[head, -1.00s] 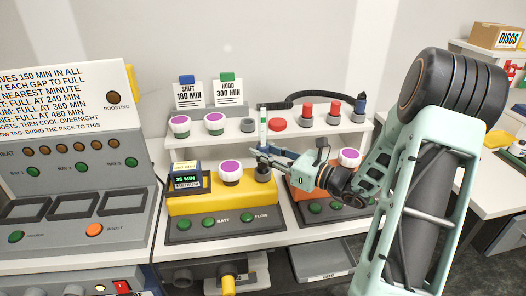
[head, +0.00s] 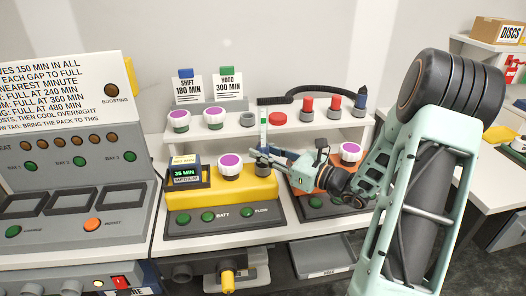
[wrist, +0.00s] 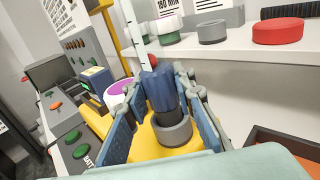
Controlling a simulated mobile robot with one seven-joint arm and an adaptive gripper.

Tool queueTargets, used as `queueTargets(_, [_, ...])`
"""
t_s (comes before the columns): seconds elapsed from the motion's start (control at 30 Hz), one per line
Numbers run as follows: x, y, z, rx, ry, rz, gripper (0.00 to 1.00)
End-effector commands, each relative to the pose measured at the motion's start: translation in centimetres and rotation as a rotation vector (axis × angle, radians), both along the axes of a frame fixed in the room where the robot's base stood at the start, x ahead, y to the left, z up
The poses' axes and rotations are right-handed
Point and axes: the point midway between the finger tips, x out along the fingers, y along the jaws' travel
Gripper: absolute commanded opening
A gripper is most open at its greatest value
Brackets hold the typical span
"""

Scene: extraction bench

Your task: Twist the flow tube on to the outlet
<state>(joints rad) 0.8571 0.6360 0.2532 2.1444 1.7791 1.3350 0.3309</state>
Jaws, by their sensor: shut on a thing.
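The grey outlet collar (wrist: 173,131) is on the yellow unit (head: 235,189), directly under the tube. The dark section reaches into the collar's opening. I cannot tell how far it is seated.
A purple-topped jar (head: 230,166) stands close left of the gripper, beside a small display (head: 186,174). Behind is a white shelf (head: 215,136) with a red cap (head: 278,118) and red-topped pieces (head: 307,108). An orange unit (head: 308,176) lies right, under my arm.

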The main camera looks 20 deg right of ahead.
Motion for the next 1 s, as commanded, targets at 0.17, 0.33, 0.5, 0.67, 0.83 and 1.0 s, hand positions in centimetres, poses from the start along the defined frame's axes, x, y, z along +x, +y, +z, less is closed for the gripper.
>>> queueTargets(0.17, [0.0,0.0,-0.5,0.000,0.000,0.000,0.00])
queueTargets(0.33, [0.0,0.0,-1.0,0.000,0.000,0.000,0.00])
queueTargets(0.5, [0.0,0.0,-1.4,0.000,0.000,0.000,0.00])
queueTargets(0.67, [0.0,0.1,-1.3,0.001,0.000,-0.015,0.00])
queueTargets(0.83, [-0.1,0.2,-1.5,0.002,0.001,-0.127,0.00])
queueTargets(1.0, [0.0,0.2,-1.5,0.001,-0.001,-0.239,0.00])
